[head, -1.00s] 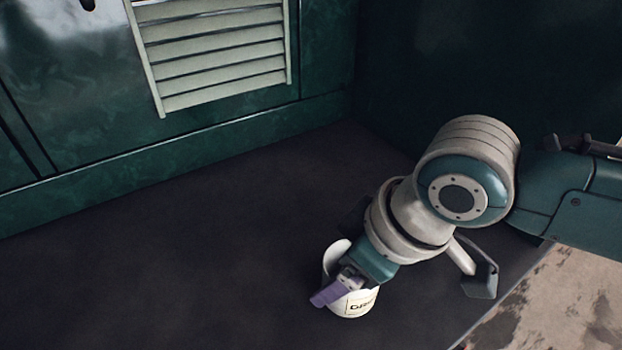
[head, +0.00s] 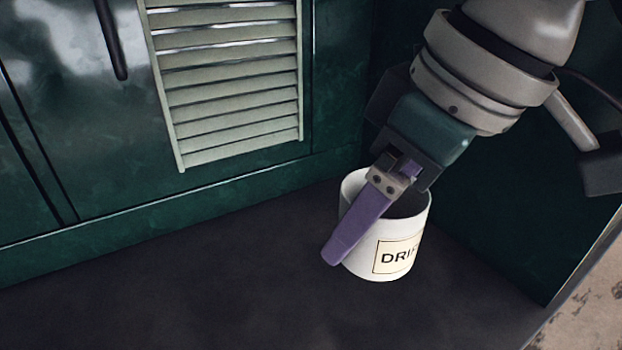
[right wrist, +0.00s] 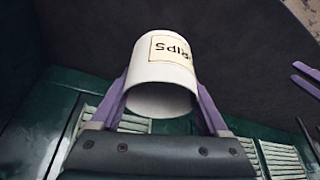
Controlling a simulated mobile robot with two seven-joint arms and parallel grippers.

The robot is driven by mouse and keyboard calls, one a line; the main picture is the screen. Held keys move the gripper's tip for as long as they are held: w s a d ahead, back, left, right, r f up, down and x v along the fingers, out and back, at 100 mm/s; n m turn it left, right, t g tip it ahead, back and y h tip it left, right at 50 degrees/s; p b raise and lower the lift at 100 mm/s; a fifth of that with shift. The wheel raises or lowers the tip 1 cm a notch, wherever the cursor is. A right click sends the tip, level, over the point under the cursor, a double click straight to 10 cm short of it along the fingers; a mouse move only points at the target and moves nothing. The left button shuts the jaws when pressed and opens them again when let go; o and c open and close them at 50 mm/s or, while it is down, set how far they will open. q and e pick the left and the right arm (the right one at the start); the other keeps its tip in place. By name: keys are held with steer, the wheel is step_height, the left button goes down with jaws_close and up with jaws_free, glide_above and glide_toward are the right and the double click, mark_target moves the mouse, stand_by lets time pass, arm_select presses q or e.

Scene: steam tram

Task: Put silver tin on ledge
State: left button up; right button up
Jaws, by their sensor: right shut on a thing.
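My right gripper (head: 378,210) is shut on a white, open-topped tin (head: 388,262) with a cream label whose visible letters read "DRI". The tin is nearly upright, with one purple finger along its outside. In the right wrist view the tin (right wrist: 162,75) sits between both purple fingers of the right gripper (right wrist: 162,98). It looks above the dark flat surface (head: 220,270). No tin of a clearly silver colour shows, and I cannot tell which surface is the ledge. Two purple prongs at the right wrist view's right edge look like my left gripper (right wrist: 305,80), cut off.
A green panelled wall (head: 90,180) with a pale slatted vent (head: 235,100) stands behind the surface. A dark green wall closes the right side. The surface left of the tin is clear. Its edge drops to mottled ground (head: 590,290) at lower right.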

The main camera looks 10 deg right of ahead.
steer(key=s+d+r+m+t+h+p, duration=0.1)
steer(key=s+d+r+m, duration=0.1)
steer(key=d+r+m, duration=0.35)
steer(key=s+d+r+m+h+p, duration=0.1)
steer(key=d+r+m+h, duration=0.15)
steer(key=r, duration=0.55)
step_height(320, 180, up, 37)
steer(key=p, duration=3.6)
steer(key=shift+a+y+p, duration=0.35)
steer(key=shift+a, duration=0.05)
steer(key=shift+s, duration=0.1)
